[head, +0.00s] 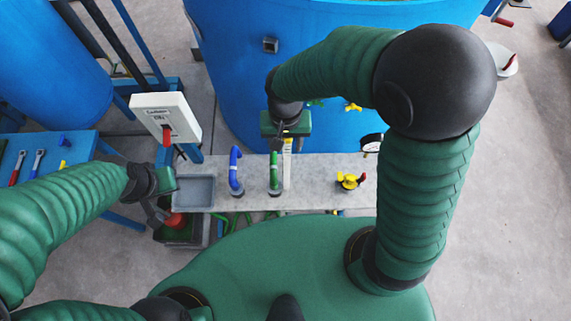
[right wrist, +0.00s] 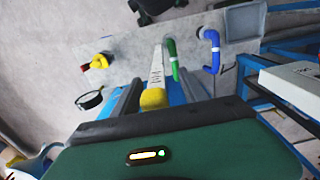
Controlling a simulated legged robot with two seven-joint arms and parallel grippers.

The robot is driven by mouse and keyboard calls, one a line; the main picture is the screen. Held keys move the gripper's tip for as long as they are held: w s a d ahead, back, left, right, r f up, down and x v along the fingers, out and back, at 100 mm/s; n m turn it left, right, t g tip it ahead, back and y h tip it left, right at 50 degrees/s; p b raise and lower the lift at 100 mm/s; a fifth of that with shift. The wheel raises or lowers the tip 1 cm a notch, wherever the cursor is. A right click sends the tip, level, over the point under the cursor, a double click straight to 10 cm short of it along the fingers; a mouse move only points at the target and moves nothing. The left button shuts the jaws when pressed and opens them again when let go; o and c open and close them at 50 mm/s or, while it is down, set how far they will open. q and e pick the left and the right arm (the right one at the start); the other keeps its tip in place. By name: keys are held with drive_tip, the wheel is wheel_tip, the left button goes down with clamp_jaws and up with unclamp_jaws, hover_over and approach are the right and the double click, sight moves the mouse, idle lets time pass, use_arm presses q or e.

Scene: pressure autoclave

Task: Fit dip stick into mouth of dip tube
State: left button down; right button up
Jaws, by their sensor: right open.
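The dip stick (head: 287,171) is a thin white strip with markings and a yellow upper end. It stands roughly upright at the grey bench, close beside the green bent pipe. My right gripper (head: 286,140) is above its upper end. In the right wrist view the yellow end of the dip stick (right wrist: 153,98) lies between the two dark, spread fingers of my right gripper (right wrist: 158,96); contact is not visible. The dip tube's mouth cannot be made out, so I cannot tell whether the stick's lower end is in it. My left gripper (head: 160,203) is at the left, its opening unclear.
The grey bench (head: 325,170) carries a blue bent pipe (head: 235,170), a green bent pipe (head: 273,173), a yellow valve (head: 350,181) and a grey tray (head: 194,191). A large blue tank (head: 225,75) stands behind. A white switch box (head: 165,117) is at left.

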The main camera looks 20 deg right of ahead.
drive_tip(key=shift+w+d+f, duration=0.1)
drive_tip(key=shift+w, duration=0.1)
drive_tip(key=c, duration=0.6)
drive_tip(key=shift+d, duration=0.2)
clamp_jaws()
drive_tip(key=shift+a, duration=0.1)
